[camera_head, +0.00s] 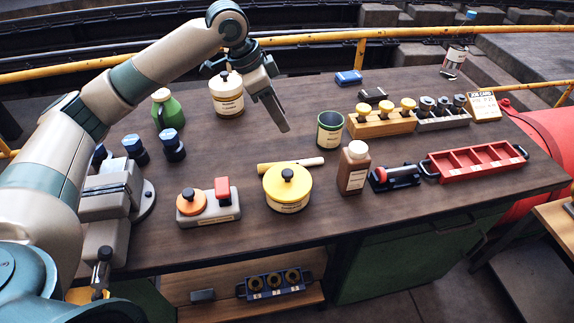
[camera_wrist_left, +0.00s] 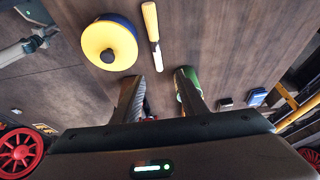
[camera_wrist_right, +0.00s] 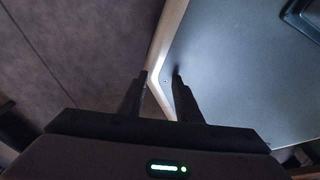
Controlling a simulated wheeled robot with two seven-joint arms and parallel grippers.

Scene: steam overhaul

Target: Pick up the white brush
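A slim cream-handled stick, seemingly the white brush (camera_head: 291,165), lies flat on the brown workbench (camera_head: 240,240), just behind the yellow-lidded tin. In the left wrist view the brush (camera_wrist_left: 151,24) shows a pale yellow handle and a whiter end pointing towards the fingers. My left gripper (camera_head: 279,122) hangs above the bench, behind the brush and apart from it. In its wrist view the left gripper (camera_wrist_left: 160,78) is open with nothing between its fingers. My right gripper (camera_wrist_right: 156,82) is open and empty, away from the bench top objects; the head view does not show it.
The yellow-lidded tin (camera_head: 288,190) stands close in front of the brush. A green cup (camera_head: 330,131) and brown bottle (camera_head: 353,170) stand to its right. A white tin (camera_head: 227,96) stands behind. A pale-edged dark panel (camera_wrist_right: 230,80) is below my right gripper.

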